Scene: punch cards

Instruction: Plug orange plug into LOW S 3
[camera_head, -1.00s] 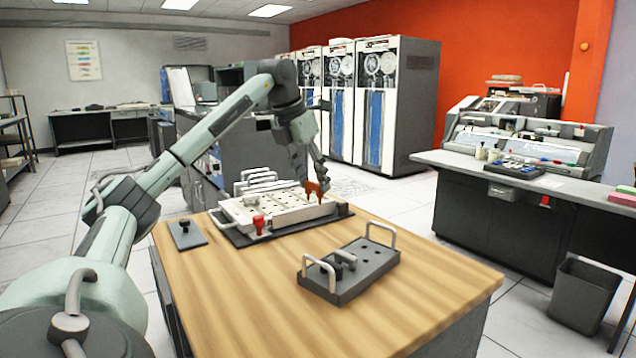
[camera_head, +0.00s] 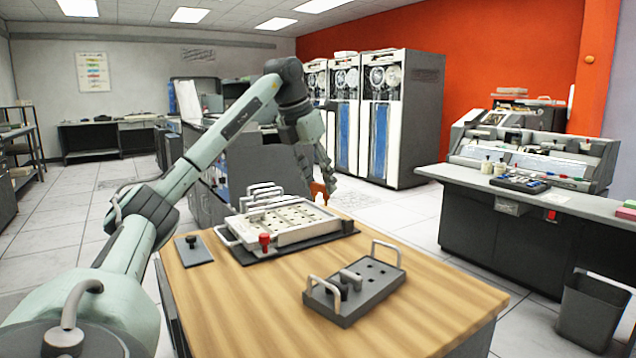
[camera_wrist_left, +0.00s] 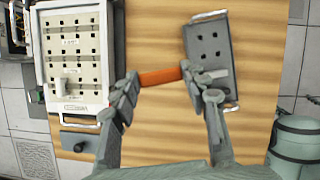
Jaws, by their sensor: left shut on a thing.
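My left gripper (camera_head: 323,186) is shut on the orange plug (camera_head: 319,190), up at the back right of the white punched board (camera_head: 300,232). The left wrist view shows the orange plug (camera_wrist_left: 160,77) lying across between the two fingertips. There the board (camera_wrist_left: 90,97) with rows of dark holes and small labels is at the left. The plug is apart from the board's holes in that view. The label LOW S 3 is too small to read. A red plug (camera_head: 264,241) stands at the board's front left. My right gripper is not in view.
A dark block with holes and metal handles (camera_head: 362,304) stands on the wooden table (camera_head: 240,310). A dark plate (camera_head: 198,254) with a black knob lies left of the board. The table front is clear. A console desk (camera_head: 560,195) stands at the right.

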